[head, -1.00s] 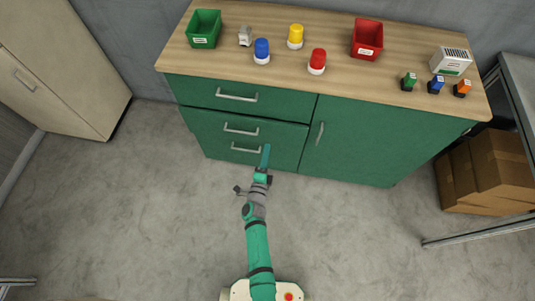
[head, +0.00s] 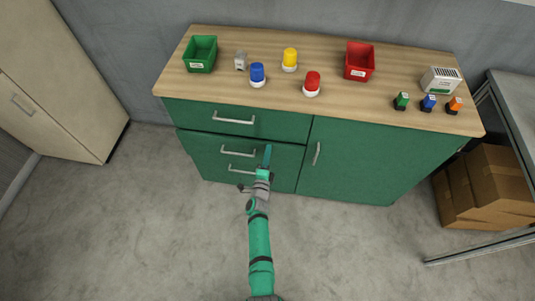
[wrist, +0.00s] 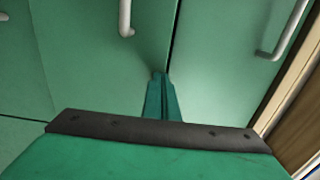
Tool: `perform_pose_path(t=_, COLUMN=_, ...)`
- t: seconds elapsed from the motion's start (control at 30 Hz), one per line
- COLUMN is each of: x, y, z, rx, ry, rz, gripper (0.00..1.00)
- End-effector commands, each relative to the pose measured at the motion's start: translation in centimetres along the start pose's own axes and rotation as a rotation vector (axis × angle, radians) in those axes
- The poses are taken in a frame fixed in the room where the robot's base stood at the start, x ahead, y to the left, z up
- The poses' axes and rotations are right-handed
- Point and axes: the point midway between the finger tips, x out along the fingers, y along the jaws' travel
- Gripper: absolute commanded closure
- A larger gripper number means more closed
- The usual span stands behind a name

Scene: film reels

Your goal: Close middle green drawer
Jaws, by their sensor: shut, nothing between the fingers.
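The green cabinet's left side has a top drawer (head: 280,124), the middle green drawer (head: 205,147) and a bottom drawer handle (head: 240,169). The middle drawer's handle (head: 238,153) also shows in the wrist view (wrist: 125,18). A dark line runs along the middle drawer's top edge; whether it still stands out slightly is hard to tell. My gripper (head: 267,150) is shut and empty, right of that handle. In the wrist view its fingertips (wrist: 160,78) are at the middle drawer's front, close to the seam with the top drawer. Contact cannot be told for certain.
The wooden top (head: 330,87) holds a green bin (head: 201,55), a red bin (head: 359,62) and several small items. A cabinet door (head: 370,160) is on the right. Cardboard boxes (head: 490,185) and a metal table frame stand further right. The floor in front is clear.

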Motion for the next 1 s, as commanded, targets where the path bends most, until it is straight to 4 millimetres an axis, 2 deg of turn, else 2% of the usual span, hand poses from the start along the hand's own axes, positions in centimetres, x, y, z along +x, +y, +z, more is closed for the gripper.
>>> perform_pose_path(t=0.2, x=0.3, y=0.0, z=0.1, rx=0.000, ry=-0.002, rz=-0.001, gripper=1.00)
perform_pose_path(t=0.5, x=2.7, y=-0.1, z=0.2, rx=0.000, ry=-0.003, rz=0.000, gripper=1.00)
perform_pose_path(t=0.83, x=2.9, y=-0.2, z=0.2, rx=0.002, ry=-0.003, rz=0.001, gripper=1.00)
perform_pose_path(t=1.0, x=1.9, y=-0.1, z=-0.1, rx=0.001, ry=0.001, rz=0.001, gripper=1.00)
